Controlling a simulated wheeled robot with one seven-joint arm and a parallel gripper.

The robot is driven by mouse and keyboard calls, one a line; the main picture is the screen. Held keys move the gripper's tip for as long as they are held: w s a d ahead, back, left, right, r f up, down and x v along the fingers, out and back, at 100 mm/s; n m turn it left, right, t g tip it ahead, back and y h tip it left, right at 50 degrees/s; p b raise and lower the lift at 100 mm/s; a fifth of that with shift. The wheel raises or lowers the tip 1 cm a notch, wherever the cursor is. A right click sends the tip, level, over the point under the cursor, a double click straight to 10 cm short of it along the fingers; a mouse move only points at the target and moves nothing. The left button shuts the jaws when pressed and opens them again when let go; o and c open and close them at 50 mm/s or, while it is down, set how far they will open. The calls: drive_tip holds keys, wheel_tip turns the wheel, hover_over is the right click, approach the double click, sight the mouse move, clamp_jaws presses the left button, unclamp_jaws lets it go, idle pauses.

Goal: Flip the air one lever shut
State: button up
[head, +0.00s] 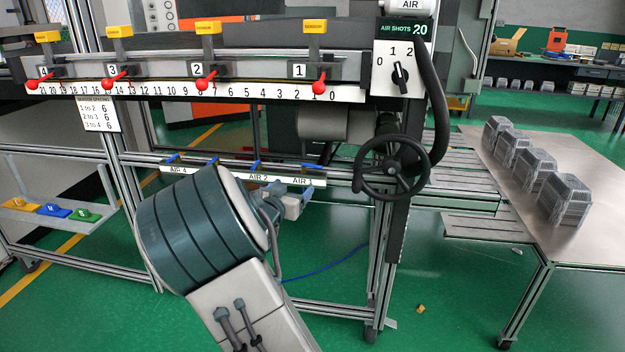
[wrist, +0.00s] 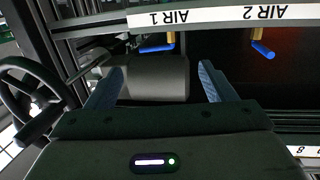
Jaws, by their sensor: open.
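In the head view my gripper (head: 298,202) is just below the AIR 1 label, partly hidden by my arm.
The air two lever (wrist: 262,50) is beside it, angled differently. A black handwheel (head: 392,168) stands right of the levers. A grey cylinder (wrist: 160,78) is behind the fingers. Red-knobbed sensor sliders (head: 319,87) are above. A metal table (head: 570,225) with grey blocks is at right.

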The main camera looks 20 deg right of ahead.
sight(313, 166)
drive_tip(key=shift+h, duration=0.7)
drive_tip(key=b+x, duration=0.2)
drive_tip(key=x, duration=1.2)
drive_tip(key=shift+s+r, duration=0.1)
drive_tip(key=shift+r, duration=0.05)
drive_tip(key=shift+d, duration=0.1)
drive_tip(key=c, duration=0.8)
